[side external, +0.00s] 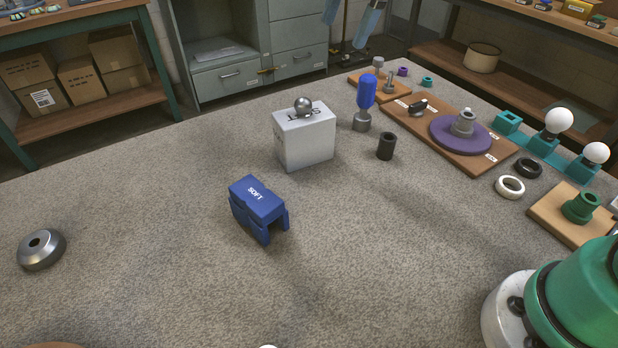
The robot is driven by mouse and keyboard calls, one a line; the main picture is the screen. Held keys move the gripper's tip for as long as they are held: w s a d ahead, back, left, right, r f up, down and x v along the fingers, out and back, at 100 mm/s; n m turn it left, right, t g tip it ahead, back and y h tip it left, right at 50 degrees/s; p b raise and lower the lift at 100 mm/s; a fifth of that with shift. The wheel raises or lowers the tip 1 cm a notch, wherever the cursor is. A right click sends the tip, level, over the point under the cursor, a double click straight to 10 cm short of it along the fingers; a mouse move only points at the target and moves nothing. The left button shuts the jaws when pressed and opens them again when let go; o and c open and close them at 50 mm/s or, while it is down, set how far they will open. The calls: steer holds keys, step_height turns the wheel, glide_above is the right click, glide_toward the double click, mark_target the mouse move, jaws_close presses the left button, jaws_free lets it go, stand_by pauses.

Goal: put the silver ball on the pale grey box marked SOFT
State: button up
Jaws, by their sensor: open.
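The silver ball (303,104) rests on top of the pale grey box (306,144), near the middle of its upper face. Dark lettering on that face is partly hidden by the ball. My gripper shows only as two pale blue fingers (345,32) at the top edge. They are apart, with nothing between them, and clear of the ball, above and to the right of it in the picture. The rest of the gripper is out of frame.
A blue block marked SOFT (258,207) stands in front of the box. A blue-handled tool (364,102) and a black cylinder (386,146) stand to its right. A metal ring part (41,249) lies far left. Wooden boards with parts line the right; the front middle is clear.

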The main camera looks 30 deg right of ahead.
steer(key=s+d+f+n+t+h, duration=0.1)
steer(key=s+f+n+t, duration=0.1)
steer(key=s+f+n, duration=0.3)
steer(key=s+d+f+n+t+h, duration=0.1)
steer(key=s+f+n, duration=0.4)
steer(key=s+n, duration=0.5)
steer(key=shift+d+n+t, duration=0.5)
steer(key=shift+d+t, duration=0.2)
steer(key=shift+t, duration=0.1)
